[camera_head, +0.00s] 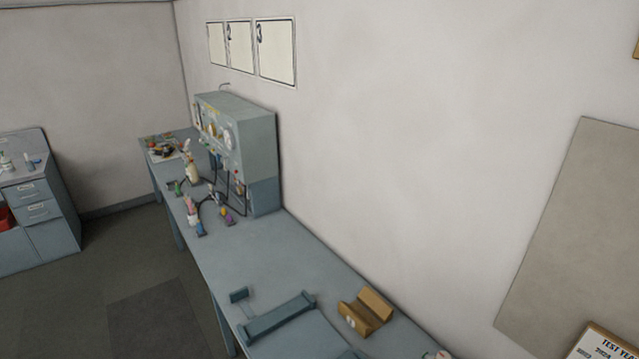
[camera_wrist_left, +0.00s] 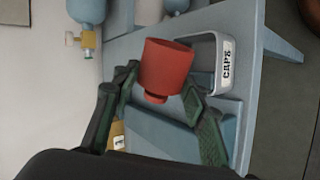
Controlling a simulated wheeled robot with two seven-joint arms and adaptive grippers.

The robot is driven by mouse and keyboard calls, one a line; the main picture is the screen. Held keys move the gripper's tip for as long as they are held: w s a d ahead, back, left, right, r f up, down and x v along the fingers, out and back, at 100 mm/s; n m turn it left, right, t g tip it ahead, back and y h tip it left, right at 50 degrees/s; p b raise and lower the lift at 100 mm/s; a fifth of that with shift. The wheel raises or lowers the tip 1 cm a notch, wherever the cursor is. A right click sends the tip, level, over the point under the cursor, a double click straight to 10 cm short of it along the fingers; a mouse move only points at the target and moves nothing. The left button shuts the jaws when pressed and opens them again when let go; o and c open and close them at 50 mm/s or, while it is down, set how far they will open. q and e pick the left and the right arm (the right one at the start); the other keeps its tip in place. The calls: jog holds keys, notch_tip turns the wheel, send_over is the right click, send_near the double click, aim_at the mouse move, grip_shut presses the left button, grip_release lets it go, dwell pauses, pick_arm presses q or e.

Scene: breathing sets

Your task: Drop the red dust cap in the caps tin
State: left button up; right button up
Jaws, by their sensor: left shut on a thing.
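The red dust cap (camera_wrist_left: 167,66) is in the left wrist view, held between the dark green fingers of my left gripper (camera_wrist_left: 160,82). The gripper is shut on it. The caps tin (camera_wrist_left: 227,64), a pale open tin with a "CAPS" label, stands on the blue bench just beyond and to the right of the cap. The cap covers part of the tin's left side in this view; its exact height over the tin cannot be told. Neither gripper nor the tin can be made out in the head view. My right gripper is out of view.
The long blue bench (camera_head: 240,255) runs along the wall with a grey test panel (camera_head: 250,140), small fittings and hoses. A blue cylinder with a brass valve (camera_wrist_left: 88,40) shows in the wrist view.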

pick_arm(q)
jog(key=o, duration=1.2)
jog(key=shift+o, duration=0.2)
jog(key=v, duration=1.2)
